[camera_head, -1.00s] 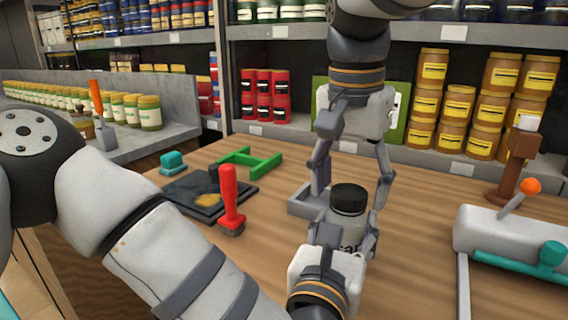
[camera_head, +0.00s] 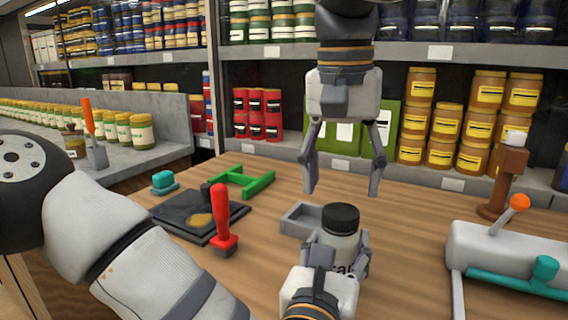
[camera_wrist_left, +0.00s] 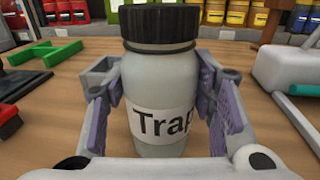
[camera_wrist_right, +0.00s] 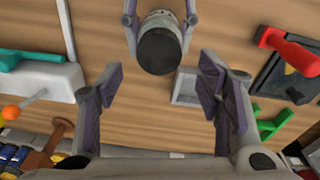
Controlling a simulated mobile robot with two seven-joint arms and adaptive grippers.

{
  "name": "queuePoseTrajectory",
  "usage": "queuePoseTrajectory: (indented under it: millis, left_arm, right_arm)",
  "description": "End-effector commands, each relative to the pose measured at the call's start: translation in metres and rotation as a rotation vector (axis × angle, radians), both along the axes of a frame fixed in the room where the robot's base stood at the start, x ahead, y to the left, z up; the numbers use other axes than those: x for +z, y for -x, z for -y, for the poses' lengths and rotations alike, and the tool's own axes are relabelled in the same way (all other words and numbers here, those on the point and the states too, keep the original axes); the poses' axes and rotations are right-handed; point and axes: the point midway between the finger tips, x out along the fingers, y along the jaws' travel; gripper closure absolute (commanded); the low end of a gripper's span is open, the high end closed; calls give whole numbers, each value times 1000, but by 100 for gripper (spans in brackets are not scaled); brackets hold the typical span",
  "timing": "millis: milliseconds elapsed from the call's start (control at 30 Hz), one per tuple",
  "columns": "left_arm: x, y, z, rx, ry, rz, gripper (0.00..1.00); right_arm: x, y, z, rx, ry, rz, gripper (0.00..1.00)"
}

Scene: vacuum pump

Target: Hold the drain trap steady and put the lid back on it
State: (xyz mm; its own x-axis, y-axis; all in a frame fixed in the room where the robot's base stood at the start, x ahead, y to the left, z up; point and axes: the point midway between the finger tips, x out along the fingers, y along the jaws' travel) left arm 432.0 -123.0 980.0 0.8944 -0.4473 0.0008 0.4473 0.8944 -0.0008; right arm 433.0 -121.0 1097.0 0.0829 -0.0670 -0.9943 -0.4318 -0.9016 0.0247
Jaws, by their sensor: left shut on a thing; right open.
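The drain trap is a pale bottle (camera_head: 342,246) with a "Trap" label, upright on the table. It fills the middle of the left wrist view (camera_wrist_left: 160,88). Its black ribbed lid (camera_head: 340,217) sits level on the bottle's top; how tightly cannot be told. My left gripper (camera_head: 336,258) is shut around the bottle's body, a finger on each side, below the lid. My right gripper (camera_head: 343,188) is open and empty, above and behind the lid, fingers pointing down. In the right wrist view the lid (camera_wrist_right: 160,48) lies beyond its open fingers, apart from them.
A grey open tray (camera_head: 300,217) is just behind the bottle. A red-handled tool (camera_head: 221,222), dark plate (camera_head: 185,217) and green frame (camera_head: 243,180) lie left. A grey machine with teal and orange handles (camera_head: 500,250) stands right. Shelves of jars line the back.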

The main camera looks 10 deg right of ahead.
Motion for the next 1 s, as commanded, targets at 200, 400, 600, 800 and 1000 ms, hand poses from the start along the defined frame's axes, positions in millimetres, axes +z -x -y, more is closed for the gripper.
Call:
queuePoseTrajectory:
  millis: [200,400,600,800,1000]
  left_arm:
    - [0,0,0,0,0,-1,100]
    - [0,0,0,0,0,-1,100]
    - [0,0,0,0,0,-1,100]
    - [0,0,0,0,0,-1,100]
    - [0,0,0,-1,0,-1,100]
  right_arm:
    - [6,1,-7,870,21,-101,40]
    - [19,-1,-4,1660,33,-130,40]
    - [29,-3,3,2110,48,-122,40]
    - [31,-4,5,2210,54,-121,40]
    - [31,-4,5,2208,55,-121,40]
